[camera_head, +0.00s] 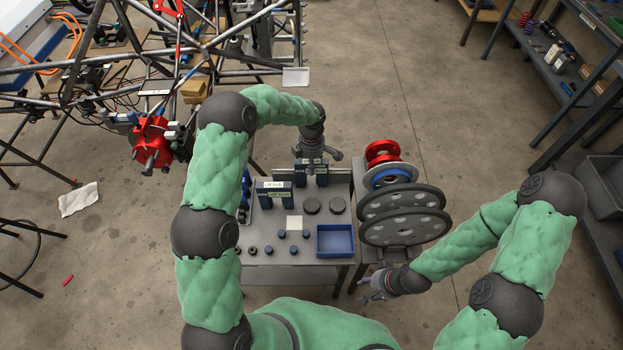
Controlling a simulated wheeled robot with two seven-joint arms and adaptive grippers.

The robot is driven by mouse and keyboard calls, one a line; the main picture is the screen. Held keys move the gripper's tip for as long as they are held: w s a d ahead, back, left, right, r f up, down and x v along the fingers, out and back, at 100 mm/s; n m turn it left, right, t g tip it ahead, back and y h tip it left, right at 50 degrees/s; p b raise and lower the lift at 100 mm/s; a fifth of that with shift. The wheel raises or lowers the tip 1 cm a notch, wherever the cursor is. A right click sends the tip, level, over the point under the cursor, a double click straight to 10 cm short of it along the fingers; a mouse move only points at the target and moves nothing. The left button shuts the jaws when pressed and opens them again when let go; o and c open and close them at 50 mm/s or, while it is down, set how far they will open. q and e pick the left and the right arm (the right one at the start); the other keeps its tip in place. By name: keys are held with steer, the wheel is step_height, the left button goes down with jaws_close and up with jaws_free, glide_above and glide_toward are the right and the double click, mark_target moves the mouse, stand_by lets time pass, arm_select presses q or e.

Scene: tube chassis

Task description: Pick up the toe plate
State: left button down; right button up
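I cannot tell for sure which thing is the toe plate. Two dark blue holders with pale labels, a front one (274,195) and a back one (321,180), stand on the grey work table. The labels are too small to read surely. My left gripper (318,166) is over the far side of the table, at the back holder. Its fingertips are partly lost against the holder, and I cannot see anything held. My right gripper (366,291) is low beside the table's front right corner, with its fingers apart and empty.
Large grey discs (405,228) and red and blue ones stand to the right. A tube chassis (205,50) fills the upper left.

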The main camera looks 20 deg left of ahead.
arm_select(q)
steer(key=shift+r, duration=0.1)
steer(key=shift+r+p, duration=0.2)
steer(key=shift+p, duration=0.2)
step_height(320, 180, up, 10)
steer(key=p, duration=0.2)
steer(key=shift+p, duration=0.4)
